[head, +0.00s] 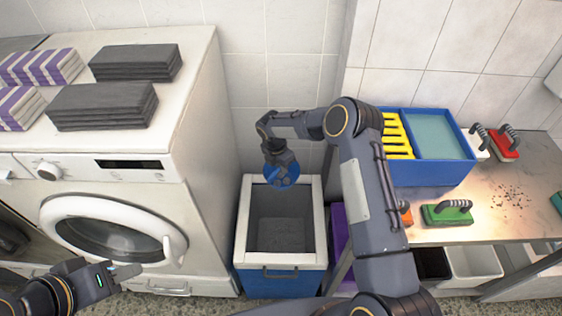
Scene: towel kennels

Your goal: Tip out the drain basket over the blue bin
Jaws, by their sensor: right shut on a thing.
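The drain basket (285,179) is small, round and blue. My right gripper (277,165) is shut on it and holds it over the back part of the blue bin's opening. The basket's contents and exact tilt are too small to tell. The blue bin (280,282) has a white rim and a grey inside, and stands on the floor beside the washing machine. My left gripper (124,272) is at the lower left, in front of the washing machine and away from the bin; its jaw gap cannot be made out.
The washing machine (200,110) carries folded grey towels (105,105) and purple-striped towels (42,66). On the right, a counter (480,225) holds a blue two-part tub (435,175), a green brush (447,213), a red brush (504,146) and dark crumbs (510,196). Trays sit below.

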